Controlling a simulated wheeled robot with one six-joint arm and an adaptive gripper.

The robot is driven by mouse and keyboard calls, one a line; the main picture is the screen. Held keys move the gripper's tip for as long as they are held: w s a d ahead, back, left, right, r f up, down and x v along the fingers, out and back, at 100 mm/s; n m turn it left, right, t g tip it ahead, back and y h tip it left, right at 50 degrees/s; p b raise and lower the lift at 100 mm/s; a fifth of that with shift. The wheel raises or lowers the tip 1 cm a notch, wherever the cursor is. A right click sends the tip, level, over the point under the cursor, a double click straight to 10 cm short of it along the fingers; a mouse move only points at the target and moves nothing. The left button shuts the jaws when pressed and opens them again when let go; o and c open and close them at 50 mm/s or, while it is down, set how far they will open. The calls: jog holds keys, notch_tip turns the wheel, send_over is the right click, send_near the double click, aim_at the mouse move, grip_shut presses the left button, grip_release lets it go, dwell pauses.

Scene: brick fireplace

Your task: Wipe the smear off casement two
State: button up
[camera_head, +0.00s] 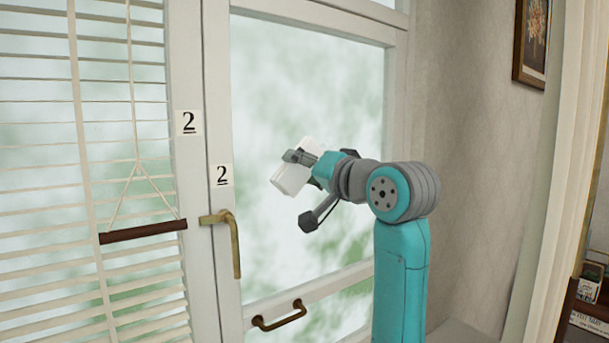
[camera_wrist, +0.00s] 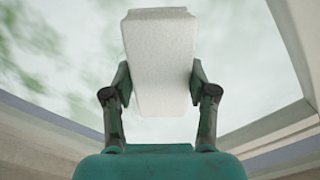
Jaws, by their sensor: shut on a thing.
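Casement two (camera_head: 300,80) is a white-framed window with a frosted-looking pane over green blur, marked by a "2" label (camera_head: 221,176) on its frame. My gripper (camera_head: 298,158) is shut on a white block-shaped wiper (camera_head: 291,179) in front of the middle of the pane. In the wrist view the white wiper (camera_wrist: 160,60) sits between the two dark fingers of my gripper (camera_wrist: 160,95), with the pane behind it. Whether the wiper touches the glass I cannot tell. No smear stands out clearly from the blurred green and white.
A brass handle (camera_head: 228,240) sticks out at the casement's left edge, and a brown pull bar (camera_head: 279,316) is on its lower rail. A blind (camera_head: 75,130) with a dark wooden bar (camera_head: 143,231) hangs at left. A curtain (camera_head: 560,170) and wall are at right.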

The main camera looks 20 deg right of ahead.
jog(key=shift+d+r, duration=0.1)
jog(key=shift+r, duration=0.35)
jog(key=shift+w+d, duration=0.25)
jog(key=shift+d, duration=0.4)
jog(key=shift+w+d, duration=0.25)
jog(key=shift+d, duration=0.4)
jog(key=shift+w+d, duration=0.25)
jog(key=shift+d, duration=0.4)
jog(key=shift+w+d, duration=0.25)
jog(key=shift+d, duration=0.7)
jog(key=shift+w+d, duration=0.25)
jog(key=shift+d, duration=0.65)
jog(key=shift+w+d, duration=0.25)
jog(key=shift+d, duration=0.7)
jog(key=shift+w+d, duration=0.35)
jog(key=shift+d, duration=0.45)
jog(key=shift+w+d, duration=0.35)
jog(key=shift+d, duration=0.45)
jog(key=v, duration=0.6)
jog(key=shift+s, duration=0.15)
